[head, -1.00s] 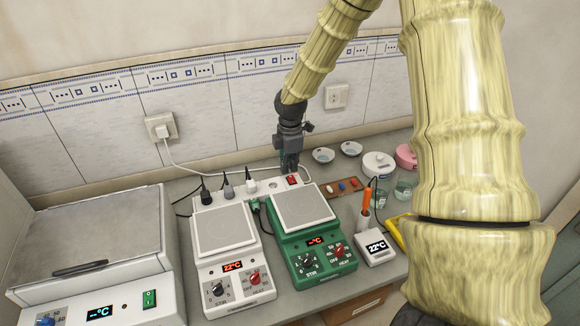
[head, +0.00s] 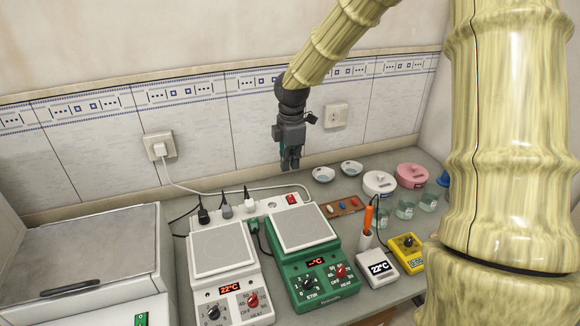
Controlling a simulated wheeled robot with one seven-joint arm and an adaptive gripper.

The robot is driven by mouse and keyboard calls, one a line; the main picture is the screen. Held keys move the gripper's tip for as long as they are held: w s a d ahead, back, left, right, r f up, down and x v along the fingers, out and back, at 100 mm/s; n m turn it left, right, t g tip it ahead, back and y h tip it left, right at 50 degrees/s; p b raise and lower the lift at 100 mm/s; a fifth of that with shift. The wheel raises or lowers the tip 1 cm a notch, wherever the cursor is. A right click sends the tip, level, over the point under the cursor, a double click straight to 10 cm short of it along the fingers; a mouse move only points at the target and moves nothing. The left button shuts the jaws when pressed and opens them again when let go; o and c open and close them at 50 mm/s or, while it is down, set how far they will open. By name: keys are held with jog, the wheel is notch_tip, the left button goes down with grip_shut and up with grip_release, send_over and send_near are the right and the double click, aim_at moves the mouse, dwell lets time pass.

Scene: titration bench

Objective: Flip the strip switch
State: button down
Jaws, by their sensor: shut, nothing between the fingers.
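The power strip (head: 266,206) lies along the back of the bench behind the two stirrer hotplates, with several plugs in it. Its red rocker switch (head: 291,199) sits at the right end of the strip and is in plain view. Whether the switch is on or off is too small to tell. My gripper (head: 289,166) points down above and behind the switch, apart from it. Its fingers are together with nothing between them.
A white hotplate (head: 219,250) and a green hotplate (head: 303,228) stand just in front of the strip. A small wooden tray (head: 341,206) with coloured pieces, white dishes (head: 323,174) and beakers (head: 405,208) are to the right. A white cord runs to the wall socket (head: 160,147).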

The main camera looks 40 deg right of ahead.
jog(key=a+p, duration=0.2)
jog(key=a, duration=2.4)
jog(key=shift+a+r+t, duration=0.15)
jog(key=shift+a+t, duration=0.15)
jog(key=shift+a, duration=0.1)
